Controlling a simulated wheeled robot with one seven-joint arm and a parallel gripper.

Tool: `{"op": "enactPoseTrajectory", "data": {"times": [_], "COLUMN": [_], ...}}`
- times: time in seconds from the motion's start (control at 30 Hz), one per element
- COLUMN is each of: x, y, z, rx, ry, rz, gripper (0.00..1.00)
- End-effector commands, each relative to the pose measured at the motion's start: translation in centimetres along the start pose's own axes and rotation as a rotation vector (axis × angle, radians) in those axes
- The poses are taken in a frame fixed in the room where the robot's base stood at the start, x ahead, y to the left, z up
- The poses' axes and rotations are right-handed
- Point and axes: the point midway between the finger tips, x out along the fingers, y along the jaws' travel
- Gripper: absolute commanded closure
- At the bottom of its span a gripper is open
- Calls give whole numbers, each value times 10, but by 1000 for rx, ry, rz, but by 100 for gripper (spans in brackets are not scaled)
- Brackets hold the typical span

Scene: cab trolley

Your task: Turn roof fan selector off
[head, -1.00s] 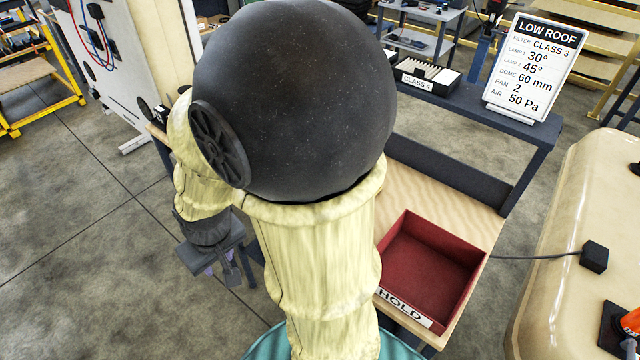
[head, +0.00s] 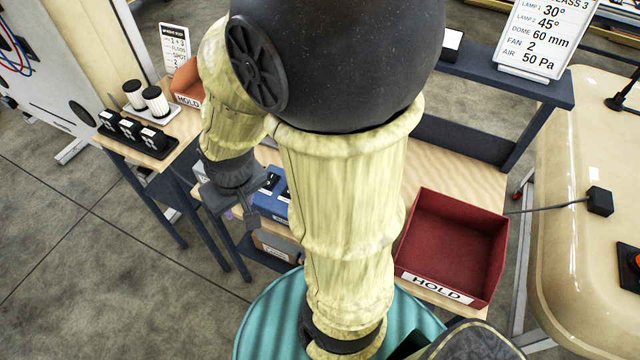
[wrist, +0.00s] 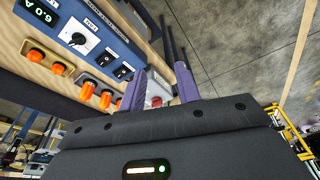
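A selector (wrist: 77,40) with a black pointer on a white plate sits on a blue panel (wrist: 66,14) in the wrist view. The small tilted label beside it seems to read FAN; its set position is too small to tell. My gripper (wrist: 160,87) has two purple fingers spread apart, with nothing between them. They are to the right of the selector in the picture and apart from it. In the head view my gripper (head: 248,215) hangs beside a blue box (head: 272,188) with dark switches, partly hidden by my arm.
Two black rocker switches (wrist: 114,66) and several orange knobs (wrist: 95,94) lie near the selector. A red HOLD tray (head: 455,245) stands on the bench. A side table holds black blocks (head: 135,133) and white cylinders (head: 147,98). A sign (head: 540,35) lists FAN 2. Floor at left is clear.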

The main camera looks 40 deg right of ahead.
Motion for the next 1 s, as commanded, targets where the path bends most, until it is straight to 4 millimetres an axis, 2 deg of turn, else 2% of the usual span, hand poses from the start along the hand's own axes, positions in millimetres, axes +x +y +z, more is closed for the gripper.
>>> {"op": "enactPoseTrajectory", "data": {"times": [0.3,0.47,0.67,0.8,1.0], "x": [0,2,10,17,26], "y": [1,16,61,102,164], "z": [-1,-10,-30,-40,-44], "rx": [7,96,368,598,931], "ry": [-2,-33,-126,-200,-302], "rz": [1,9,23,21,-2], "gripper": [67,67,67,67,67]}}
